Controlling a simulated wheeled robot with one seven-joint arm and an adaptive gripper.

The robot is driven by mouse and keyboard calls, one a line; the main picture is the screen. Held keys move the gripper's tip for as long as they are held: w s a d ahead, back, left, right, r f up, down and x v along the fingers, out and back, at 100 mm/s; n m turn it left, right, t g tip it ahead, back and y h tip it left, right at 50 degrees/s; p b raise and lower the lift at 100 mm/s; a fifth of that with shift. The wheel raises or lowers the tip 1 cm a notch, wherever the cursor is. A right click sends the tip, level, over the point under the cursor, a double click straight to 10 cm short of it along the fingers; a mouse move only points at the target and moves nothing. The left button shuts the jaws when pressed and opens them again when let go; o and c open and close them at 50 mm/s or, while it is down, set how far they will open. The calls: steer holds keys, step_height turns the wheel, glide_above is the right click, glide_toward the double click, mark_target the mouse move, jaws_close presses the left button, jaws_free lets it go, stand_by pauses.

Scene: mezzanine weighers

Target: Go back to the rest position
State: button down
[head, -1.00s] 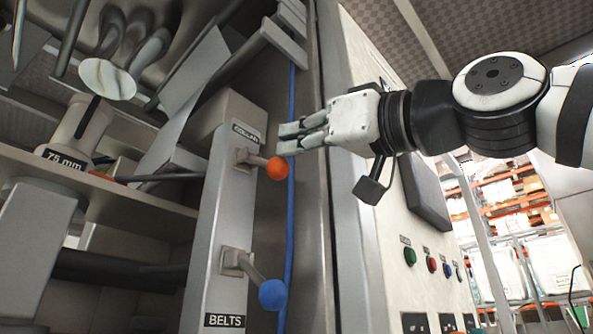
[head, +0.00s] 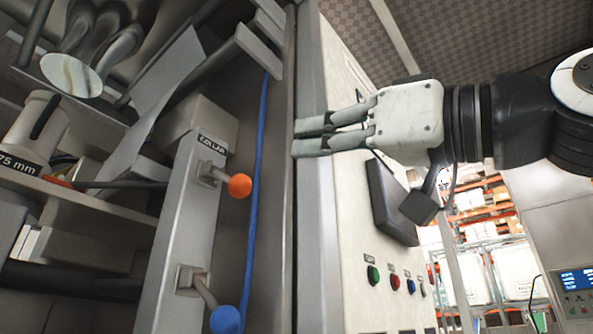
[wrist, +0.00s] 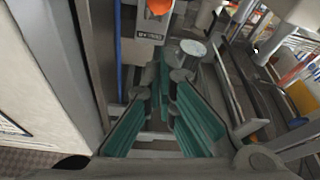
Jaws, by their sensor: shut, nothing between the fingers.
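My gripper (head: 299,138) is at the upper middle of the head view, pointing left. Its fingers are shut and empty. It is in front of the edge of the tall cabinet, up and to the right of the lever with an orange knob (head: 240,186), and apart from it in the picture. In the wrist view the green-padded fingers (wrist: 164,92) point up the picture, and the orange knob (wrist: 159,6) is cut off by the top edge.
A lever with a blue knob (head: 226,319) is below the orange one on the same grey post (head: 172,240). A blue cable (head: 256,180) runs beside it. Right are a control panel with coloured buttons (head: 374,275) and a dark box (head: 390,203). Machine parts crowd the left.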

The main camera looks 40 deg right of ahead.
steer(key=shift+f, duration=0.1)
stand_by(0.6)
steer(key=w+a+f+m+g+h, duration=0.1)
steer(key=w+f+g+h, duration=0.15)
steer(key=f, duration=0.85)
steer(key=w+a+f+m+g+h, duration=0.15)
steer(key=f+g, duration=0.25)
steer(key=f, duration=0.6)
steer(key=w+a+f+g+h, duration=0.1)
steer(key=w+f+g, duration=0.2)
steer(key=f, duration=0.8)
steer(key=s+d+f+m+g+h, duration=0.15)
steer(key=s+f+g, duration=0.4)
steer(key=f, duration=0.65)
steer(key=s+d+f+m+g+h, duration=0.15)
steer(key=s+f+g, duration=0.45)
steer(key=f, duration=0.6)
step_height(320, 180, up, 30)
steer(key=s+t+y+p, duration=0.1)
steer(key=t+p, duration=0.3)
steer(key=p, duration=2.4)
steer(key=shift+s+a+m+t, duration=0.15)
steer(key=shift+s+m+t, duration=0.2)
steer(key=shift+t, duration=0.05)
